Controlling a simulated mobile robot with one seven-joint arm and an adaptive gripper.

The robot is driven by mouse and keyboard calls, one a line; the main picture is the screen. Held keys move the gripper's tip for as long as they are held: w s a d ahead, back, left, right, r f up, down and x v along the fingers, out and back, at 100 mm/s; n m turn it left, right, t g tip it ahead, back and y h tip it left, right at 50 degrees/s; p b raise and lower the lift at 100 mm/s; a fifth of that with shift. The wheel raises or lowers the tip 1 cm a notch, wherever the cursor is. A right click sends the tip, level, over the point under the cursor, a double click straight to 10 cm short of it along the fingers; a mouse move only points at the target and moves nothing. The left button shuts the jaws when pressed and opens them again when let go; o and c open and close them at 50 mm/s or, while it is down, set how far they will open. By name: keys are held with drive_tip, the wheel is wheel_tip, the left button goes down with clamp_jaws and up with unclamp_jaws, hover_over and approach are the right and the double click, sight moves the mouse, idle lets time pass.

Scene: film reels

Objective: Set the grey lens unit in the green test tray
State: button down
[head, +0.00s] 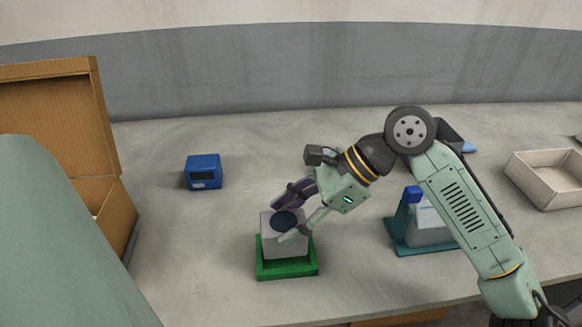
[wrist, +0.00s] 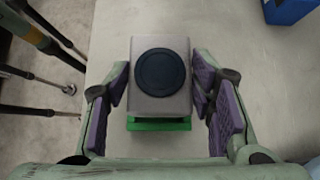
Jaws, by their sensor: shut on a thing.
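The grey lens unit (head: 284,246) is a box with a dark round lens on its top face. It stands upright at the green test tray (head: 287,270), whose green rim shows around its lower part in the head view. My gripper (head: 283,216) is shut on the lens unit, with a purple-padded finger on each side. In the wrist view the lens unit (wrist: 160,76) sits between the fingers, and a strip of the green tray (wrist: 159,124) shows below it. I cannot tell whether the unit rests on the tray floor or is slightly above it.
A blue box (head: 203,172) stands behind and left of the tray. An open cardboard box (head: 117,222) is at the left. A teal holder (head: 405,236) with a pale item stands to the right, partly behind my arm. An empty beige tray (head: 548,190) is at far right.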

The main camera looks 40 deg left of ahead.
drive_tip(key=shift+f+p, duration=0.35)
drive_tip(key=shift+f, duration=1.25)
drive_tip(key=c, duration=0.7)
unclamp_jaws()
drive_tip(key=b+v, duration=0.1)
drive_tip(key=v, duration=1.1)
drive_tip(key=shift+b, duration=0.3)
